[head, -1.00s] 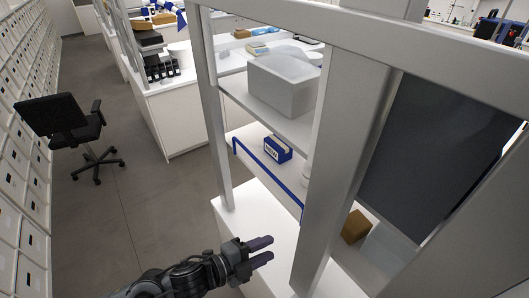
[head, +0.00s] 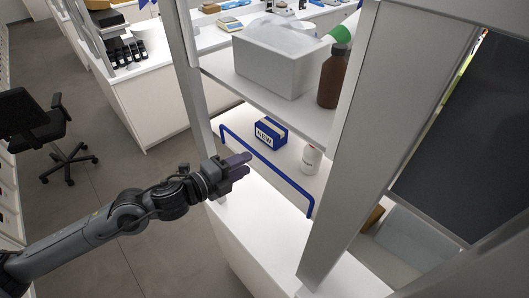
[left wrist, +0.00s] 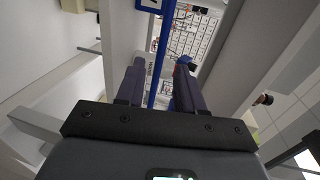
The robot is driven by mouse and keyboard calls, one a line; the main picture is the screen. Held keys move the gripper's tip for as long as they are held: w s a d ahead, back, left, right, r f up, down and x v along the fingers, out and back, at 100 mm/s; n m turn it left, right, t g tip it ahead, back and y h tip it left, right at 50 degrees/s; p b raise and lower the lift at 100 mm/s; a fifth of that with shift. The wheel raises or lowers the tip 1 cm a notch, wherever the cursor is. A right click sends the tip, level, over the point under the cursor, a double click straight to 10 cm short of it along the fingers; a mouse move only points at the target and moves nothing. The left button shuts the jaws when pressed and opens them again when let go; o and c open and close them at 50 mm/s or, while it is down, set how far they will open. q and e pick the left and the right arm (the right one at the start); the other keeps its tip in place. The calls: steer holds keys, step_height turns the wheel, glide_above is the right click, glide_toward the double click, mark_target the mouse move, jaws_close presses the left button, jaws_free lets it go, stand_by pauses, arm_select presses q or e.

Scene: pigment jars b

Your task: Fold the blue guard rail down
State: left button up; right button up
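The blue guard rail (head: 280,173) stands raised along the front edge of the lower shelf (head: 232,121), its long bar held above the shelf on end legs. My left gripper (head: 247,165) is in front of the rail, close to the bar, with its fingers pointing at the shelf. In the left wrist view the fingers (left wrist: 157,90) are apart, and the blue rail (left wrist: 161,52) shows in the gap between them. I cannot tell whether they touch it. My right gripper is not in view.
Behind the rail stand a blue box marked NEW (head: 270,134) and a white jar (head: 311,158). The shelf above holds a white bin (head: 272,68) and a brown bottle (head: 333,80). Pale frame posts (head: 345,150) flank the shelf.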

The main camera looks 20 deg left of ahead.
mark_target(258, 156)
arm_select(q)
steer(key=p+x, duration=0.2)
steer(key=x, duration=0.5)
steer(key=shift+w+d+r, duration=0.1)
steer(key=shift+w, duration=0.1)
steer(key=shift+w+d+f, duration=0.2)
steer(key=shift+w+d, duration=0.05)
steer(key=shift+w, duration=0.2)
jaws_close()
